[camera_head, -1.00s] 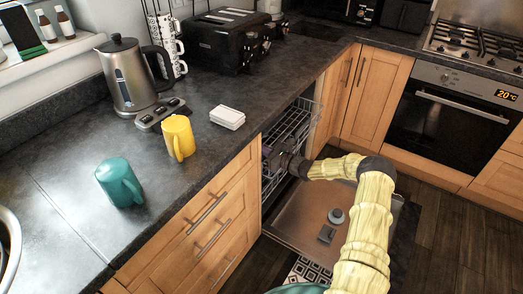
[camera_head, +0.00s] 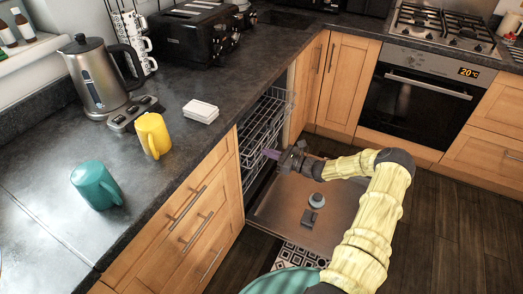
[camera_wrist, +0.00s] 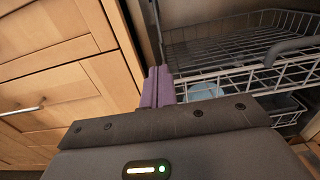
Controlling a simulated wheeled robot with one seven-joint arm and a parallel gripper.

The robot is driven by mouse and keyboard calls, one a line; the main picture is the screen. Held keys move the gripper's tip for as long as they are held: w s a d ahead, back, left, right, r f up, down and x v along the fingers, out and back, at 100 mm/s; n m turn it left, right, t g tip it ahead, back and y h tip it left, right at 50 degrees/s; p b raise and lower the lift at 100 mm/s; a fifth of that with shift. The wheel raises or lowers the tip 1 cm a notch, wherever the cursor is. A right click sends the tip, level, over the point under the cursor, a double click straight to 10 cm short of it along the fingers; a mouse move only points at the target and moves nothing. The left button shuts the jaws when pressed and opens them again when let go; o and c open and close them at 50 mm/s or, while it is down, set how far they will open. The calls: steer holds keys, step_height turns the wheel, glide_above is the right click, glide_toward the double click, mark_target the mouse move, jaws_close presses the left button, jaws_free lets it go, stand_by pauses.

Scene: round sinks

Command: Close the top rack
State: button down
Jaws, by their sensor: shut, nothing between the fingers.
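The top rack (camera_head: 262,122) is a grey wire basket in the dishwasher opening under the counter. It also shows in the wrist view (camera_wrist: 225,50), at the upper right, with a thick grey bar at its right. How far it stands out is hard to tell. My gripper (camera_head: 268,154) is at the rack's front right in the head view, its purple fingers pointing left towards it. In the wrist view the fingers (camera_wrist: 158,87) are together and empty, just left of the rack's near edge. I cannot tell whether they touch it. The open dishwasher door (camera_head: 285,212) lies below my arm.
Wooden drawers (camera_head: 195,215) stand left of the dishwasher, and a cabinet (camera_head: 345,85) and oven (camera_head: 420,105) to the right. A lower rack (camera_wrist: 290,108) and a pale blue item (camera_wrist: 205,91) show in the wrist view. Dark floor (camera_head: 450,220) is free at right.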

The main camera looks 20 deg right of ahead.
steer(key=s+a+r+n+g+h, duration=0.3)
steer(key=s+a+r+n+g, duration=0.1)
steer(key=s+a+n+g, duration=0.9)
steer(key=s+d+r+n+t+h, duration=0.2)
steer(key=s+r+n+h, duration=0.7)
steer(key=s+r+n, duration=0.4)
steer(key=s+n, duration=0.1)
steer(key=s, duration=0.3)
steer(key=shift+r+t+h, duration=0.3)
steer(key=shift+t+h, duration=0.1)
steer(key=shift+d, duration=0.15)
